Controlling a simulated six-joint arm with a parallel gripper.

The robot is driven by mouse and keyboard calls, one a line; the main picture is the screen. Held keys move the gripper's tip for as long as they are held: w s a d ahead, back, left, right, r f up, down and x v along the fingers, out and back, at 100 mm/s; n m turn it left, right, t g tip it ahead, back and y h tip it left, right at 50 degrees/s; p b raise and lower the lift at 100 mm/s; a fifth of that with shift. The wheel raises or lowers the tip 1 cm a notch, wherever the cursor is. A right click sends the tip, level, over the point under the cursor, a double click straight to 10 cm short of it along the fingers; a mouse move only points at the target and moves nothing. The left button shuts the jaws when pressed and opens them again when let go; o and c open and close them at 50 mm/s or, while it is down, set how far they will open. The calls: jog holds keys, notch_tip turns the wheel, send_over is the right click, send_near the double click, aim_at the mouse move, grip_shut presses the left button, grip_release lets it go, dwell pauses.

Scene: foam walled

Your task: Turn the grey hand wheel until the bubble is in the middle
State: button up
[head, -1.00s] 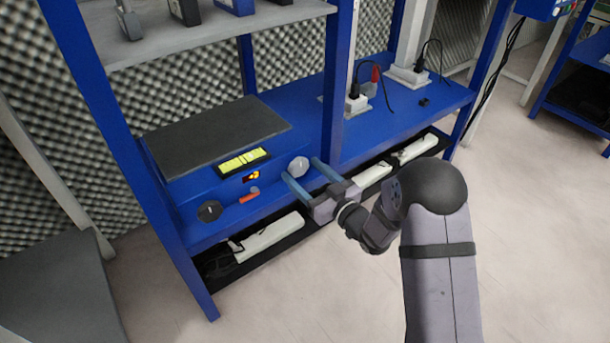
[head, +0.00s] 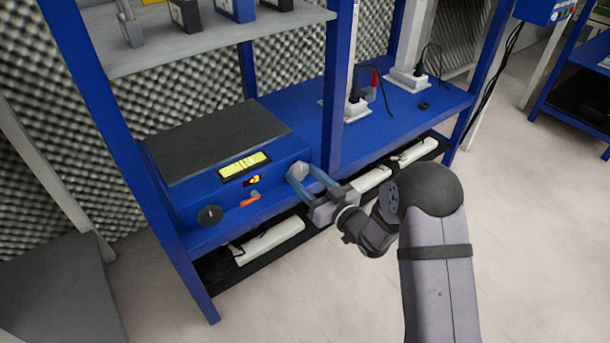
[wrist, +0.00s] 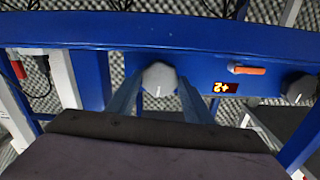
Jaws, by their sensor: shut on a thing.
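The grey hand wheel (head: 296,172) is at the right end of the front of a blue box (head: 180,195) with a dark top plate. My gripper (head: 303,175) is shut on it, one finger on each side. In the wrist view the wheel (wrist: 159,76) sits between the two fingers, its white mark at the lower edge. The yellow-green level vial (head: 244,166) is on the box's front top edge; the bubble is too small to place. A small lit display (head: 251,181) is below the vial; in the wrist view it (wrist: 221,87) appears upside down, seeming to read +2.
A dark knob (head: 209,215) and an orange lever (head: 249,201) are on the box front. A blue shelf post (head: 337,110) rises close behind my fingers. White power strips (head: 268,240) lie on the low shelf.

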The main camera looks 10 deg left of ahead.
jog(key=m+p, duration=0.3)
jog(key=m, duration=0.1)
jog(key=shift+r, duration=0.15)
jog(key=m+p, duration=0.4)
jog(key=m, duration=0.1)
jog(key=m+p, duration=0.3)
jog(key=m, duration=0.2)
jog(key=shift+m, duration=0.4)
jog(key=shift+f+m+p, duration=0.2)
jog(key=shift+m+p, duration=0.5)
jog(key=shift+m, duration=1.3)
jog(key=o, duration=1)
jog(key=shift+s, duration=0.1)
jog(key=shift+o, duration=0.2)
jog(key=shift+d+f, duration=0.1)
jog(key=shift+d, duration=0.05)
